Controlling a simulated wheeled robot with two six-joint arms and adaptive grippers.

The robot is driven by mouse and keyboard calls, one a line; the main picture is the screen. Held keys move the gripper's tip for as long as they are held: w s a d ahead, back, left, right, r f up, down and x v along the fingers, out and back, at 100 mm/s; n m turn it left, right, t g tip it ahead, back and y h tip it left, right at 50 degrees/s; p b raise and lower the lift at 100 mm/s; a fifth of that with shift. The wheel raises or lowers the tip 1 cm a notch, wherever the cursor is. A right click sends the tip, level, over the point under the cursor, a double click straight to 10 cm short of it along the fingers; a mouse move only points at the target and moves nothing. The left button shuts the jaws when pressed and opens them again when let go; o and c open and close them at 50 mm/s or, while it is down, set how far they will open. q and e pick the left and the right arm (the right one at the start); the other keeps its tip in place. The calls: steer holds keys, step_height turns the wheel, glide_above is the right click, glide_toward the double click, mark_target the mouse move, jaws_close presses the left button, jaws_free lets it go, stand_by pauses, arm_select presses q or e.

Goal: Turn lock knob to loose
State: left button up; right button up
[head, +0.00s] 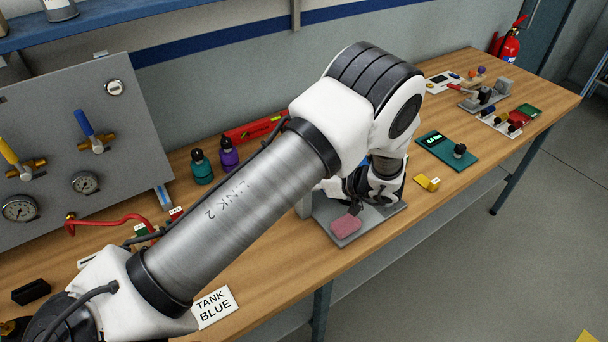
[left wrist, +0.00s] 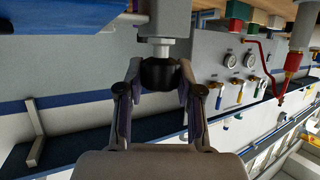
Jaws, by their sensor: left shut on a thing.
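The lock knob (left wrist: 158,76) is black and round, on a short bright metal shaft (left wrist: 161,48) that joins a grey block (left wrist: 162,16) in the left wrist view. My left gripper (left wrist: 159,84) has a finger on each side of the knob and is shut on it. In the head view my left gripper (head: 358,187) is largely hidden by my own wrist, over a grey base plate (head: 378,223). The knob is hidden there. A pink pad (head: 346,227) lies at the plate's front left. I cannot read any loose or tight mark. My right gripper is not in view.
A yellow block (head: 428,183) and a teal device (head: 447,151) lie right of the plate. Teal (head: 202,167) and purple (head: 229,154) bottles stand behind my arm. A valve panel (head: 62,110) stands at left.

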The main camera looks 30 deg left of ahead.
arm_select(q)
steer(key=shift+w+r+n+g, duration=0.1)
steer(key=shift+n+g, duration=0.5)
steer(key=shift+g, duration=0.1)
steer(key=o, duration=1.1)
steer(key=shift+o, duration=0.4)
steer(key=shift+a, duration=0.1)
steer(key=v, duration=0.7)
steer(key=shift+d, duration=0.2)
steer(key=shift+w, duration=0.1)
